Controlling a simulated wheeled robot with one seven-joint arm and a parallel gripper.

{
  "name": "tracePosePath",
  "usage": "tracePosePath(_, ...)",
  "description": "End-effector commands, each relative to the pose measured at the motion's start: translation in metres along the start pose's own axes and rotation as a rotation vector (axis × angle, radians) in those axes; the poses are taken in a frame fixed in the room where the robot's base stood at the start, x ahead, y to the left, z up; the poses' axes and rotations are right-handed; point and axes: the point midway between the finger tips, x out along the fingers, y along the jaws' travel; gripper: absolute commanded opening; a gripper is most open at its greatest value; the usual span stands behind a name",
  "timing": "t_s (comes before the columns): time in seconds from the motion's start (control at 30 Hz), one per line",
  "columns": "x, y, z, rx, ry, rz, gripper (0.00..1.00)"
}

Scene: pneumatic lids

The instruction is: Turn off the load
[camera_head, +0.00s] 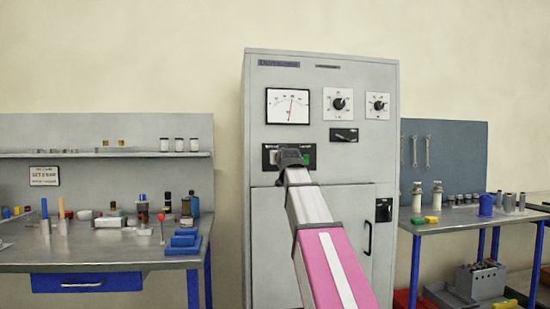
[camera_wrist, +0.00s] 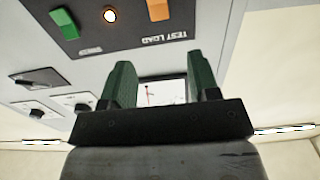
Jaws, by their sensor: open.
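The grey cabinet (camera_head: 322,65) stands in the middle of the head view. Its black load panel (camera_head: 268,148) is partly hidden by my gripper (camera_head: 289,156). A green button (camera_head: 309,160) shows just right of the gripper. In the wrist view the panel appears upside down, with a "TEST LOAD" label (camera_wrist: 163,37), an orange button (camera_wrist: 158,10), a lit round lamp (camera_wrist: 109,16) and a green button (camera_wrist: 65,24). My gripper (camera_wrist: 162,76) is open and empty, with its dark green fingers spread in front of the cabinet. I cannot tell whether a fingertip touches the panel.
A needle meter (camera_head: 288,106), two round dials (camera_head: 338,104) and a black rotary switch (camera_head: 344,135) sit above the panel. The cabinet's door handle (camera_head: 368,238) is below right. Cluttered workbenches stand at left (camera_head: 110,262) and right (camera_head: 455,226).

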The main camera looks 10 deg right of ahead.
Motion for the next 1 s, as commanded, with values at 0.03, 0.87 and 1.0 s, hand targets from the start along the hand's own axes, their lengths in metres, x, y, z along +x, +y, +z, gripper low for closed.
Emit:
tracePosePath(0.03, 0.002, 0.0, -0.001, 0.0, 0.001, 0.0, 0.55)
tracePosePath(0.87, 0.107, 0.0, 0.001, 0.0, -0.002, 0.0, 0.55)
tracePosePath(1.0, 0.107, 0.0, 0.001, 0.0, -0.002, 0.0, 0.55)
